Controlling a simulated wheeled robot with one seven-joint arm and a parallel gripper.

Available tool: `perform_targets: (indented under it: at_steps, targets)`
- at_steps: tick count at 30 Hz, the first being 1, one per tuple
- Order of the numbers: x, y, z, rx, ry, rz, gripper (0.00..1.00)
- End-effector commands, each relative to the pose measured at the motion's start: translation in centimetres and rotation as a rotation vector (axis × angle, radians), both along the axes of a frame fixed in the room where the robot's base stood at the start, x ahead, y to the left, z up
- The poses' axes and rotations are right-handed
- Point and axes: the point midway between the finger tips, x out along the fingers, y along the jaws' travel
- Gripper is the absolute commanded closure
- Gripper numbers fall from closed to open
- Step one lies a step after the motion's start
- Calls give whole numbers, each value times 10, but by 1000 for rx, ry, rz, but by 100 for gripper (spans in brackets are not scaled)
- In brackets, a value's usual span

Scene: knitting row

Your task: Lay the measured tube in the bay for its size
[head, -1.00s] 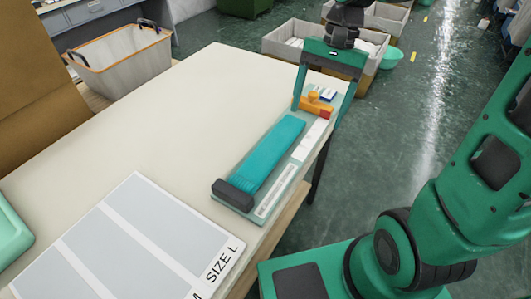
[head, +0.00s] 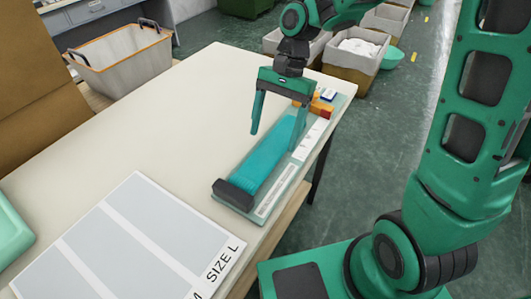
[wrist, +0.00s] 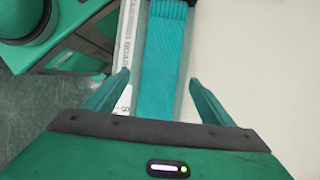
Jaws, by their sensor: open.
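A teal ribbed knitted tube (head: 264,165) lies flat on the measuring board (head: 264,205), against the dark end block (head: 236,194). The tube also shows in the wrist view (wrist: 162,65), running away between the fingers. My gripper (head: 274,140) is open and empty above the tube, with one finger to each side of it. In the wrist view my gripper (wrist: 158,82) spans the tube without touching it, as far as I can tell. The grey bay mat (head: 140,240) has pale panels; one is labelled SIZE L, and another label is cut off by the frame.
An orange slider block (head: 318,107) with a small blue and white item sits at the board's far end, partly behind my gripper. A mint tray (head: 10,235) is at the left edge. The table (head: 170,130) between is clear. Bins stand beyond on the floor.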

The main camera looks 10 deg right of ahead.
Motion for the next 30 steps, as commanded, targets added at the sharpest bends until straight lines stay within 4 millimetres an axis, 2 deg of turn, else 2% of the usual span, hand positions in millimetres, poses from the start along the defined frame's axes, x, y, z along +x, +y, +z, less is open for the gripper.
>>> perform_targets:
  at_steps: [6, 9, 17, 18, 23, 25, 26, 30]
  targets:
    - [-10, 11, -27, -1, 4, 0, 23]
    - [-12, 13, -35, 0, 1, 0, 23]
    - [-12, 13, -37, -1, 0, -1, 23]
    - [-12, 13, -37, -1, 0, -1, 28]
    - [-12, 13, -37, 0, 0, -1, 66]
    - [-12, 13, -37, 0, 0, -1, 67]
    - [-12, 13, -37, 0, 0, -1, 71]
    - [-12, 13, -37, 0, 0, -1, 71]
